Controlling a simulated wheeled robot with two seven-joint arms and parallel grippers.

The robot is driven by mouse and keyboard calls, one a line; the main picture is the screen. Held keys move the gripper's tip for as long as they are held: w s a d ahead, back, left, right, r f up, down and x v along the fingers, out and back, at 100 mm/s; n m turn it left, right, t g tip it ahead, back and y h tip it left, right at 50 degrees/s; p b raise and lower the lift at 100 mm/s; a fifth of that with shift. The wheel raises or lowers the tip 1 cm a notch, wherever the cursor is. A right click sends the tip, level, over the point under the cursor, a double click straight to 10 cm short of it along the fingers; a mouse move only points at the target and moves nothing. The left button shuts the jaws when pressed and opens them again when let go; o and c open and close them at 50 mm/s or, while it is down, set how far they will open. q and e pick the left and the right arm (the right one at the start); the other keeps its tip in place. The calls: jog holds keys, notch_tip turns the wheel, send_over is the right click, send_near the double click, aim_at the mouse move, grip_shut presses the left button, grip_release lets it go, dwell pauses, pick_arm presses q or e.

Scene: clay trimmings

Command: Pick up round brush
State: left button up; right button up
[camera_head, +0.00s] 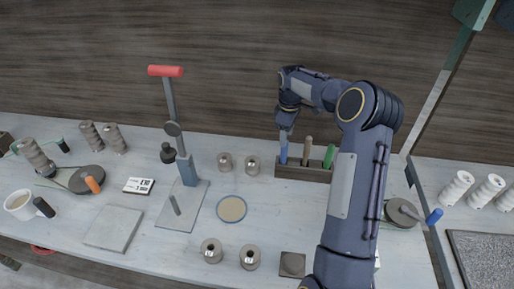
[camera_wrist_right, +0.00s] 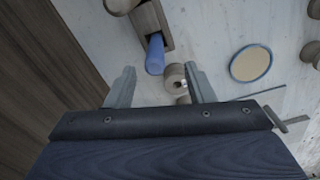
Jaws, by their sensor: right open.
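A dark wooden rack (camera_head: 300,172) at the back of the table holds upright tools with a blue handle (camera_head: 283,155), a wooden handle (camera_head: 307,150) and a green handle (camera_head: 329,156). Their lower ends are hidden in the rack, so I cannot tell which is the round brush. My right gripper (camera_head: 286,132) is just above the blue handle. In the right wrist view, its open, empty jaws (camera_wrist_right: 160,70) point towards the blue handle (camera_wrist_right: 155,54), which shows near the gap between the fingertips. My left gripper is out of view.
Small clay spools (camera_head: 252,165) stand left of the rack. A stand with a red handle (camera_head: 166,71) rises farther left. A round tan disc (camera_head: 231,209) lies mid-table. My right arm covers the table right of the rack. The wall is close behind.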

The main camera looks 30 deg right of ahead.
aim_at(285, 149)
jog(key=shift+w+f, duration=0.3)
jog(key=shift+f, duration=0.1)
notch_tip(285, 149, down, 3)
jog(key=shift+r+b, duration=0.2)
jog(key=shift+b, duration=0.15)
jog(key=f+b, duration=0.2)
jog(key=f, duration=0.1)
jog(key=f+b, duration=0.1)
jog(key=f, duration=0.1)
jog(key=shift+d+b, duration=0.25)
jog(key=shift+b, duration=0.05)
jog(key=shift+r, duration=0.1)
jog(key=shift+c, duration=0.6)
grip_shut()
